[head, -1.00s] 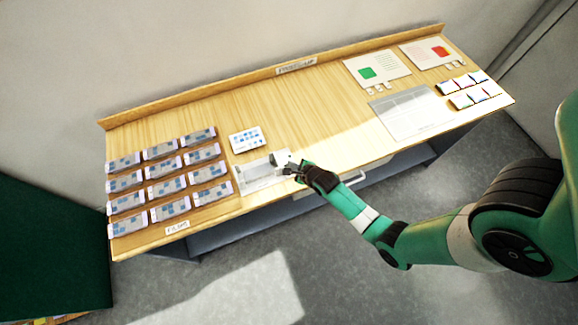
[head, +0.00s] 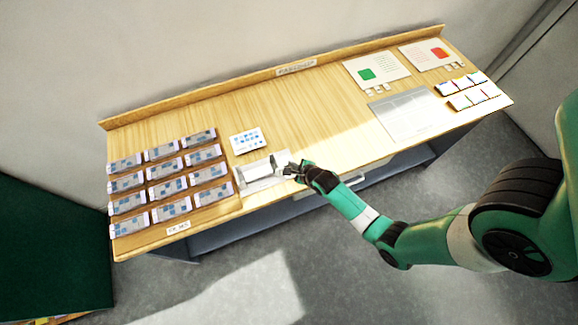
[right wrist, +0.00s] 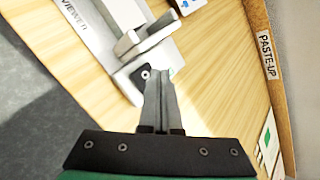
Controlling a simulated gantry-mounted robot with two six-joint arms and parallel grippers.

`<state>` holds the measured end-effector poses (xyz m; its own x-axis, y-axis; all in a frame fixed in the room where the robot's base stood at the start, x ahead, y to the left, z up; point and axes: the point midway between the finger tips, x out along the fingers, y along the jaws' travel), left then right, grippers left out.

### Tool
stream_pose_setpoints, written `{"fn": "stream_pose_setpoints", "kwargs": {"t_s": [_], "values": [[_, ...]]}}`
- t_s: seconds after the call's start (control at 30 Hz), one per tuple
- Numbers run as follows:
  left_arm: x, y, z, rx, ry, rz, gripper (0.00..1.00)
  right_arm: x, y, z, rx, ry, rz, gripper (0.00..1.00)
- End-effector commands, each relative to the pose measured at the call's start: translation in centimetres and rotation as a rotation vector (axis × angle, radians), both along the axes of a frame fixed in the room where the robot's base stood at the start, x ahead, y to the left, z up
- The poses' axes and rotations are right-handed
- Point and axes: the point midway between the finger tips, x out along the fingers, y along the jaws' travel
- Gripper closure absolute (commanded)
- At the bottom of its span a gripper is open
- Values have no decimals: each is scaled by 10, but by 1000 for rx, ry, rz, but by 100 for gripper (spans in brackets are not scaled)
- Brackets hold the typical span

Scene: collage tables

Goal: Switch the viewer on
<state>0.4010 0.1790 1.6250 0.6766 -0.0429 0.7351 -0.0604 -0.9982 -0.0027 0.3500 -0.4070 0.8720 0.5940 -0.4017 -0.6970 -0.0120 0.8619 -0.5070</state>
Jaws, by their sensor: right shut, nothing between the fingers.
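The viewer (head: 243,181) is a pale flat plate near the table's front edge, with a brighter white block in its middle. In the right wrist view the plate (right wrist: 95,35) carries part of the word VIEWER, a raised grey-white block and a pale bar-shaped part (right wrist: 147,42) at its near end. My right gripper (head: 290,170) is at the viewer's right end. In the right wrist view my right gripper (right wrist: 155,75) is shut and empty, its tips close to the bar; I cannot tell whether they touch. My left gripper is out of view.
A grey sheet (head: 410,115), green and red cards and small white booklets lie at the right. The table's middle is clear.

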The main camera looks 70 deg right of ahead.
Motion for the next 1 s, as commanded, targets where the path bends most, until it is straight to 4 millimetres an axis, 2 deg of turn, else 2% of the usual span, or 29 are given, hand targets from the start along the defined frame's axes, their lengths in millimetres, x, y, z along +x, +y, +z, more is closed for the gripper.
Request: {"fn": "stream_pose_setpoints", "kwargs": {"t_s": [0.13,0.6,1.0], "values": [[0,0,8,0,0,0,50,0,0,9,0,0,0,100],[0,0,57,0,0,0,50,0,0,61,0,0,0,100],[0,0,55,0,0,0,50,0,0,60,0,0,0,100]]}}
